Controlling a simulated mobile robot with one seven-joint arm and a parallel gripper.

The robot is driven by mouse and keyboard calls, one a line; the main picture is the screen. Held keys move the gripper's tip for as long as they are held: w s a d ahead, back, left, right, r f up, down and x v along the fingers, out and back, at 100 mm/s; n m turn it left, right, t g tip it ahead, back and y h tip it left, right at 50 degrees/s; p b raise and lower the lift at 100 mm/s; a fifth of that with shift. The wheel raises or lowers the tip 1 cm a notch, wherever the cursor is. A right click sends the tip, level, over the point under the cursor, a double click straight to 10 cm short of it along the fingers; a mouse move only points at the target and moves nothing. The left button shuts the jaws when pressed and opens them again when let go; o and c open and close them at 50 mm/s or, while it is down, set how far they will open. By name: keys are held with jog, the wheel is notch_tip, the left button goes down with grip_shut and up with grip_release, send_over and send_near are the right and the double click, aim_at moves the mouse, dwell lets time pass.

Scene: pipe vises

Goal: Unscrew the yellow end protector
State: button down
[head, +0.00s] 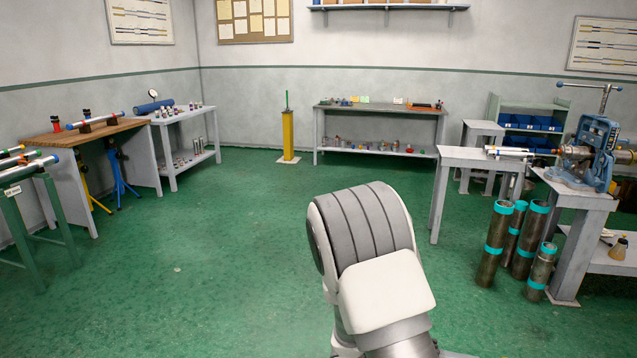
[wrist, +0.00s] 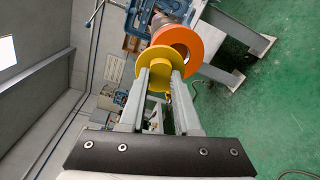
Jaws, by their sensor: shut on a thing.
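The yellow end protector (wrist: 158,61) is in the wrist view, a round disc with a narrower hub. My gripper (wrist: 158,86) is shut on the hub, one finger on each side. Just beyond the disc is an orange ring (wrist: 197,39), partly covered by it. The ring's dark opening shows off to the right of the disc's centre. I cannot tell whether the protector still touches the ring. Beyond is a blue vise (wrist: 138,20); a blue vise (head: 596,140) also stands on the right bench in the head view. My gripper is out of the head view.
Several dark pipes with teal bands (head: 493,243) stand on the floor before the right bench (head: 568,202). A grey table (head: 455,158) stands beside it. A yellow post stand (head: 288,134) is at the back. The green floor in the middle is clear.

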jog(key=t+y+p, duration=0.1)
jog(key=y+p, duration=0.4)
jog(key=p, duration=0.1)
jog(key=t+y+p, duration=0.1)
jog(key=y+p, duration=0.5)
jog(key=p, duration=0.1)
jog(key=t+y+p, duration=0.2)
jog(key=y+p, duration=0.4)
jog(key=p, duration=0.1)
jog(key=shift+r, duration=0.1)
dwell(0.3)
